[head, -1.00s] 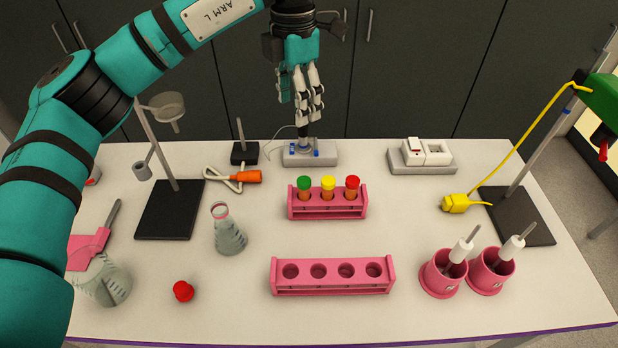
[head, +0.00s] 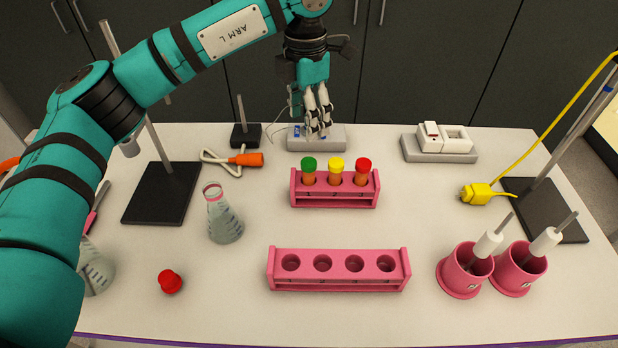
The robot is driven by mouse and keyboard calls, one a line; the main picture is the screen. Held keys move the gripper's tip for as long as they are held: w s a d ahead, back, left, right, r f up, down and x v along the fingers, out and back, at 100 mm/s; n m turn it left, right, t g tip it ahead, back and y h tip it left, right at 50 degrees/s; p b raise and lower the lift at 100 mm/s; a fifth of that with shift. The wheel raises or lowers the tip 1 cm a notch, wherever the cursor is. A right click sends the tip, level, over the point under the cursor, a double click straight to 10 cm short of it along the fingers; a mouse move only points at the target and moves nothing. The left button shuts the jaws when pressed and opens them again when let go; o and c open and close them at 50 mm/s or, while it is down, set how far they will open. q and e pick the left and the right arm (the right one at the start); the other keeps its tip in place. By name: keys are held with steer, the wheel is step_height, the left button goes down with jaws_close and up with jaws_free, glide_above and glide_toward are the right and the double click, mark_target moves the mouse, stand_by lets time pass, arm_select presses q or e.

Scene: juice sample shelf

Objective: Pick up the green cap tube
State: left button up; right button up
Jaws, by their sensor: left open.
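The green cap tube (head: 309,172) stands upright in the left slot of the back pink rack (head: 335,201). A yellow cap tube (head: 336,172) and a red cap tube (head: 363,172) stand to its right in the same rack. My left gripper (head: 319,130) points down behind the rack, above the grey device at the back of the table. It is open and empty, a little behind the green cap and apart from it. My right gripper is not in view.
An empty pink rack (head: 338,284) stands in front. Two pink cups (head: 466,274) with white-handled tools stand at the right. A grey device (head: 331,141) sits behind the tubes.

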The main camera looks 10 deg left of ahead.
mark_target(309, 162)
arm_select(q)
step_height(309, 162, down, 9)
steer(key=shift+r+p, duration=0.15)
steer(key=shift+p, duration=1.1)
steer(key=shift+f+p, duration=0.5)
steer(key=f, duration=0.1)
steer(key=f+p, duration=0.2)
steer(key=shift+w+d+f, duration=0.2)
steer(key=shift+w+f, duration=0.05)
steer(key=shift+f, duration=0.5)
steer(key=shift+c, duration=0.3)
jaws_close()
